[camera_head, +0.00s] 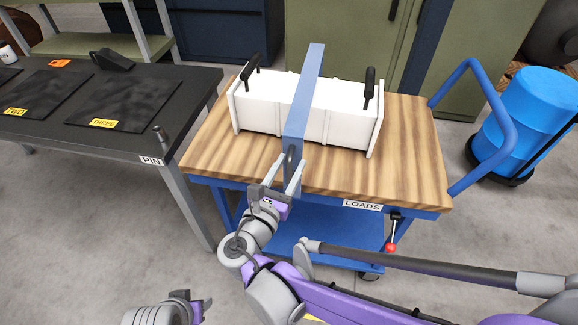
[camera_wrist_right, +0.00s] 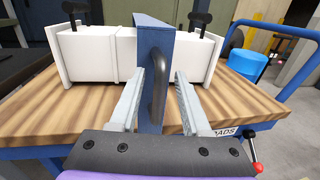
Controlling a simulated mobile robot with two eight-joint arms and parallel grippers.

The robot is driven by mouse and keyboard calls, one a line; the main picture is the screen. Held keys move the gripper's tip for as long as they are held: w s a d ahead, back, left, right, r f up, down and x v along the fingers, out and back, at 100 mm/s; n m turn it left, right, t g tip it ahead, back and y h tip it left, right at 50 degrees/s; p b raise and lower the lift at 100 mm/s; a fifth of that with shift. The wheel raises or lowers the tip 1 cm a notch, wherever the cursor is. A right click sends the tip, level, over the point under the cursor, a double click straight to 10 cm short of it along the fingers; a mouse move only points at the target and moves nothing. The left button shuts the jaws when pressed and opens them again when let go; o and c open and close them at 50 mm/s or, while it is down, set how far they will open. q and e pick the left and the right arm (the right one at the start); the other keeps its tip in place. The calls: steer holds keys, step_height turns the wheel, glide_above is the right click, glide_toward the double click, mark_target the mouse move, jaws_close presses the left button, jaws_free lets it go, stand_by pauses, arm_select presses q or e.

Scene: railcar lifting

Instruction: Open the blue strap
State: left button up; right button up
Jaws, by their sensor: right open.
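The blue strap (camera_head: 306,88) runs over the top of a white block-like load (camera_head: 345,105) and down the front side of the cart. A dark bar handle (camera_wrist_right: 158,85) is on the strap's front face. My right gripper (camera_head: 290,172) is open at the front of the strap. In the right wrist view, its two fingers (camera_wrist_right: 160,92) stand either side of the strap's front and handle, with gaps showing. My left gripper (camera_head: 195,304) is low at the bottom left of the head view, away from the strap, and its jaws are unclear.
The load stands on a wood-topped blue cart (camera_head: 415,150) labelled LOADS, with a blue push rail (camera_head: 492,110) on the right. A dark table (camera_head: 185,95) labelled PIN stands close on the left. A blue barrel (camera_head: 525,115) stands at right.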

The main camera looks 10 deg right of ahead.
jaws_close()
stand_by(1.5)
